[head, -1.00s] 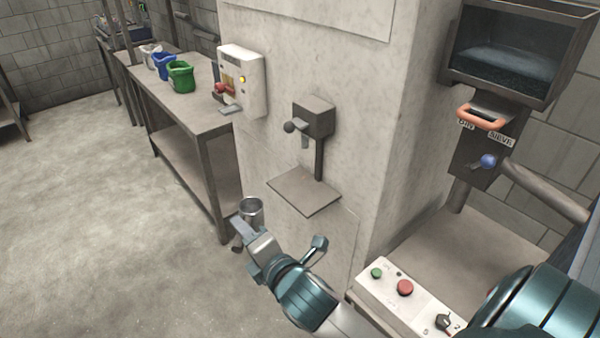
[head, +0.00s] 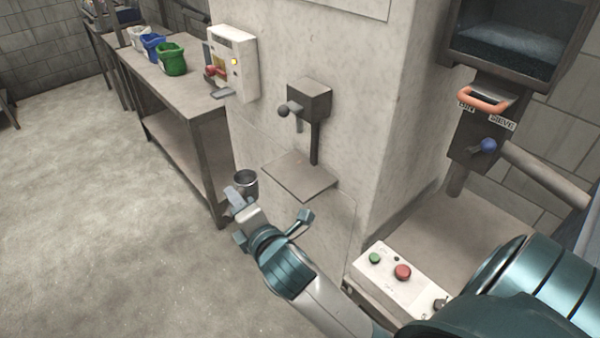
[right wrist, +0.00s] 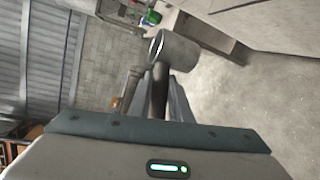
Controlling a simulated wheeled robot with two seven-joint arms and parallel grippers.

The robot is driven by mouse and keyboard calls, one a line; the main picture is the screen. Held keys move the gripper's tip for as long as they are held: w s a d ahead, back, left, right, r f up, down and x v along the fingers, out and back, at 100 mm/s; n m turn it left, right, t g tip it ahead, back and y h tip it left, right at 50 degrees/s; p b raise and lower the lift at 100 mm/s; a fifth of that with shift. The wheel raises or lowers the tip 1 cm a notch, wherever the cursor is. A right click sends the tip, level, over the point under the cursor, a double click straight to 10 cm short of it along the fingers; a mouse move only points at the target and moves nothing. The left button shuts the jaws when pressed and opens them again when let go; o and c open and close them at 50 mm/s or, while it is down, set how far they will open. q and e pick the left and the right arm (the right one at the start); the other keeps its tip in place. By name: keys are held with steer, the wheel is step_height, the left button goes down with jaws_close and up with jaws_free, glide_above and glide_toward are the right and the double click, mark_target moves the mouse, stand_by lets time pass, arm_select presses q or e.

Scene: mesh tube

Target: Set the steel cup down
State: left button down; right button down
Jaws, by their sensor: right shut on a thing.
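The steel cup (head: 246,181) is upright in front of the bench leg in the head view, its open top showing. My right gripper (head: 236,198) is shut on it and holds it in the air, to the left of and lower than the small wall shelf (head: 300,177). In the right wrist view the cup (right wrist: 176,50) is beyond the fingertips (right wrist: 160,80), with a dark handle-like part between the fingers. My left gripper is not in view.
A dark steel bench (head: 180,85) with green (head: 172,60), blue and white bags stands at the left. A white wall box (head: 235,62) and a lever device (head: 308,97) are on the pillar. A button panel (head: 398,280) is at lower right.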

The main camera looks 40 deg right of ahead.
steer(key=w+m+g+h, duration=0.1)
steer(key=w+m+h, duration=0.1)
steer(key=w, duration=0.4)
steer(key=shift+w+f+m+h, duration=0.3)
steer(key=shift+m+h, duration=0.1)
steer(key=shift+h, duration=0.5)
steer(key=shift+w+d+f+p, duration=0.4)
steer(key=shift+d+p, duration=0.75)
steer(key=shift+d, duration=2.1)
steer(key=shift+w+d+f+p, duration=0.15)
steer(key=shift+d+f+p, duration=0.75)
steer(key=shift+d, duration=2.3)
steer(key=shift+w+d+f+p, duration=0.25)
steer(key=shift+d+p, duration=1.15)
steer(key=shift+d, duration=1.85)
